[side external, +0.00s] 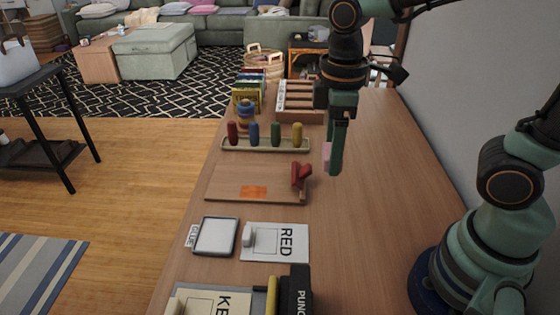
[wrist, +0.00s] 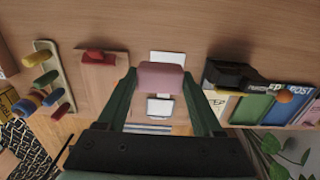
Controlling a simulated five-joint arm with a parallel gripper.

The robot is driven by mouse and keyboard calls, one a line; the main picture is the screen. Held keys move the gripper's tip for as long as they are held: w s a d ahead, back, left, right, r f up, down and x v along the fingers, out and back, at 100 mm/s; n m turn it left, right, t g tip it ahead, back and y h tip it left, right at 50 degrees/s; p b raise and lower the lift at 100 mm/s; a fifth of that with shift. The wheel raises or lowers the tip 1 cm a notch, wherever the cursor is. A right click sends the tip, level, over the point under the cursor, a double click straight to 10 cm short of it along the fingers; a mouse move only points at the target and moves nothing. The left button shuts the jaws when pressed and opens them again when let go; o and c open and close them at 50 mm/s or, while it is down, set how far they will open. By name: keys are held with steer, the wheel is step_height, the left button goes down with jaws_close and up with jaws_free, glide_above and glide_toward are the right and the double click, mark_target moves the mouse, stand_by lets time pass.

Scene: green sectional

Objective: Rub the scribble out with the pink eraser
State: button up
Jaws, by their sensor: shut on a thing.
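My gripper (side external: 335,160) is shut on the pink eraser (side external: 327,154) and holds it above the table, to the right of the wooden board. In the wrist view the pink eraser (wrist: 160,77) sits between the two green fingers. It partly hides a white card behind it. I cannot make out a scribble in either view.
A wooden board (side external: 225,185) bears an orange patch and a red object (side external: 301,175). Nearer are a white tray (side external: 214,236) and a RED card (side external: 290,246). A rack of colored pegs (side external: 262,145) stands beyond. The table's right side is clear.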

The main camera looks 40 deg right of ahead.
steer(key=w+a+f, duration=0.2)
steer(key=w+f, duration=0.1)
steer(key=w, duration=1)
glide_toward(260, 185)
steer(key=w+a+r, duration=0.1)
steer(key=w+a, duration=0.1)
steer(key=shift+d+f, duration=0.15)
steer(key=shift+f, duration=1.5)
steer(key=shift+d+f, duration=0.1)
steer(key=shift+f, duration=1.5)
steer(key=shift+s+a+f, duration=0.3)
steer(key=shift+a+f, duration=0.1)
steer(key=shift+f, duration=0.2)
steer(key=shift+s+a, duration=1.85)
steer(key=shift+s, duration=0.05)
steer(key=shift+s+d, duration=0.35)
steer(key=shift+d, duration=0.25)
steer(key=shift+w+d, duration=2.15)
steer(key=shift+w, duration=0.05)
steer(key=shift+s+d, duration=0.3)
steer(key=shift+s, duration=0.3)
steer(key=shift+s+a, duration=2.15)
steer(key=shift+a, duration=0.05)
step_height(260, 185, up, 8)
